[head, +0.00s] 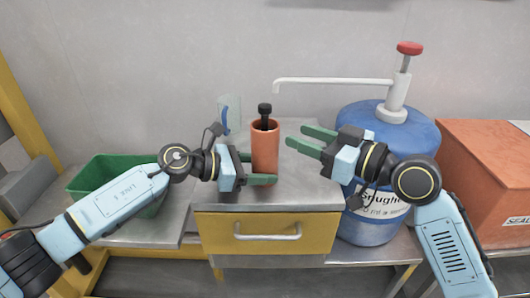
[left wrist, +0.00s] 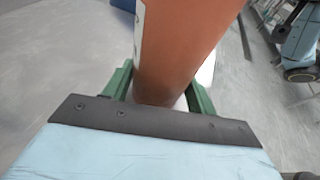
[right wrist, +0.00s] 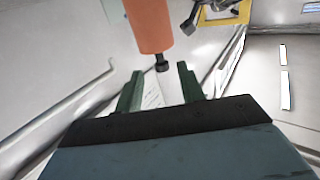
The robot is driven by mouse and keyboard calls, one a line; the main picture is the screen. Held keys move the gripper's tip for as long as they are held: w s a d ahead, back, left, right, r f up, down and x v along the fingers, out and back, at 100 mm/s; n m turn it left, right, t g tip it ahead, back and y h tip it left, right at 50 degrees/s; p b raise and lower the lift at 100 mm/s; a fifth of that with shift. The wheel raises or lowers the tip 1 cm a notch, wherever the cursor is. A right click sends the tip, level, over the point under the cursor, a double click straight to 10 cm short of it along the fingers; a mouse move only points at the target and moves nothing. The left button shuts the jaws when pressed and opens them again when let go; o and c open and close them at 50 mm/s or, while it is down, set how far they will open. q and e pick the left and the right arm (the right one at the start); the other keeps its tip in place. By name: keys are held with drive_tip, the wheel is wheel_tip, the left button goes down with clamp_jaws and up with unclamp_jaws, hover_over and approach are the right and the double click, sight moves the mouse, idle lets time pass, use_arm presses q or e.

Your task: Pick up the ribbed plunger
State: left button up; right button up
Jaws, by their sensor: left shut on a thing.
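An orange cylinder (head: 265,150) stands upright on the grey worktop above the yellow drawer. The black plunger (head: 265,110) sticks up from its top, with a knob at the end; ribs are too small to make out. My left gripper (head: 261,170) is shut around the lower part of the cylinder; its green fingers also show on both sides of it in the left wrist view (left wrist: 160,88). My right gripper (head: 298,137) is open and empty, right of the cylinder and apart from it. In the right wrist view the plunger knob (right wrist: 163,65) lies just beyond the open fingers (right wrist: 159,75).
A blue drum (head: 420,130) with a red-topped pump (head: 397,95) stands right, its spout (head: 330,81) reaching above the worktop. A clear item with a blue part (head: 228,115) stands behind the cylinder. A green bin (head: 95,177) is left, an orange box (head: 485,175) far right.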

sight(267, 118)
drive_tip(key=x, duration=0.4)
drive_tip(key=r+x, duration=0.1)
drive_tip(key=x, duration=0.1)
drive_tip(key=shift+w, duration=0.15)
drive_tip(key=shift+x, duration=3)
drive_tip(key=shift+r, duration=0.1)
drive_tip(key=shift+c, duration=0.5)
drive_tip(key=shift+d, duration=0.1)
clamp_jaws()
